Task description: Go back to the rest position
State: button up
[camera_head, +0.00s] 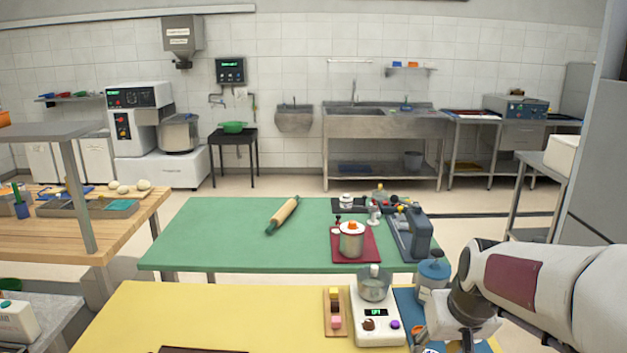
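My arm reaches in from the right edge, white with a dark red panel. Its grey end, with my gripper (450,345), points down over the right front corner of the yellow table (220,310), at the bottom edge of the picture. The fingers are not clear, so I cannot tell whether they are open, shut or holding anything. A blue-lidded jar (433,272) stands just left of and behind the wrist. A white scale (378,327) with a green display stands further left and carries a metal pot (374,287).
A wooden board (334,318) with small coloured blocks lies left of the scale. On the green table (220,225) behind are a rolling pin (284,213), a pot on a red mat (368,257) and a blue-grey device (411,233). The yellow table's left part is mostly clear.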

jog(key=s+a+r, duration=0.2)
jog(key=s, duration=1)
jog(key=s+a+r+t, duration=0.1)
jog(key=s+a, duration=0.2)
jog(key=s, duration=0.8)
jog(key=shift+s+r, duration=0.35)
jog(key=shift+s, duration=0.05)
jog(key=shift+a+f, duration=0.1)
dwell(1.4)
